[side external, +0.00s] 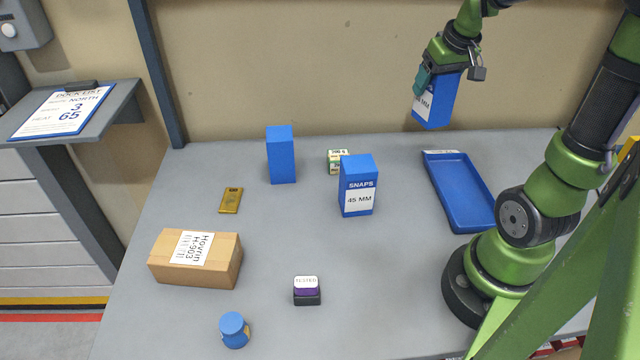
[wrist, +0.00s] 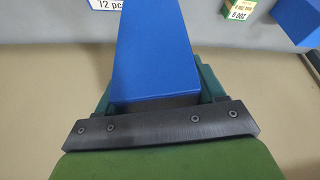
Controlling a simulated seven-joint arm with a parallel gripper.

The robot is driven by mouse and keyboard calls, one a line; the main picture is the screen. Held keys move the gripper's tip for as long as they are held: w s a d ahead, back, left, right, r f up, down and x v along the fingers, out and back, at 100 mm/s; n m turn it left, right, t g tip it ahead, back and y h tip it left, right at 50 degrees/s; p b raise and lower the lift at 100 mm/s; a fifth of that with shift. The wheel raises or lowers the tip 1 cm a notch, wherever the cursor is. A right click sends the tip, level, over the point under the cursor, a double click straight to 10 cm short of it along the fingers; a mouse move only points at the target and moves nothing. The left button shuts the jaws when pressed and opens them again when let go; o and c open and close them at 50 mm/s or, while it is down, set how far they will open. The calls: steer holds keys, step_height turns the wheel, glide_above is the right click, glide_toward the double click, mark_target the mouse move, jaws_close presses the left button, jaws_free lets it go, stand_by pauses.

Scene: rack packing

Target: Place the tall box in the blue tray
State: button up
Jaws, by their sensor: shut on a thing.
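My gripper (side external: 441,72) is high above the table's back edge and shut on a tall blue box (side external: 435,105) with a white label partly hidden by the jaws. The box hangs slightly tilted, clear of the table. In the wrist view the held box (wrist: 155,55) extends away from between the jaws (wrist: 155,98). The blue tray (side external: 466,195) lies empty on the right of the table, nearer the camera and lower than the held box. It has a white label at its far end.
A blue SNAPS box (side external: 357,187), a plain blue box (side external: 281,156) and a small green-and-white box (side external: 337,161) stand left of the tray.

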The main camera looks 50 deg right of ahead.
steer(key=s+d+m+h, duration=0.1)
steer(key=s+d+m, duration=0.2)
steer(key=s+d, duration=0.3)
steer(key=shift+g, duration=0.3)
steer(key=shift+s+a+f, duration=0.1)
steer(key=shift+f, duration=2.3)
steer(key=shift+s+a+f, duration=0.1)
steer(key=shift+a+f, duration=0.05)
steer(key=shift+f, duration=2.25)
steer(key=shift+s+a+f, duration=0.1)
steer(key=shift+f, duration=2.3)
steer(key=shift+f, duration=0.1)
steer(key=o, duration=1.3)
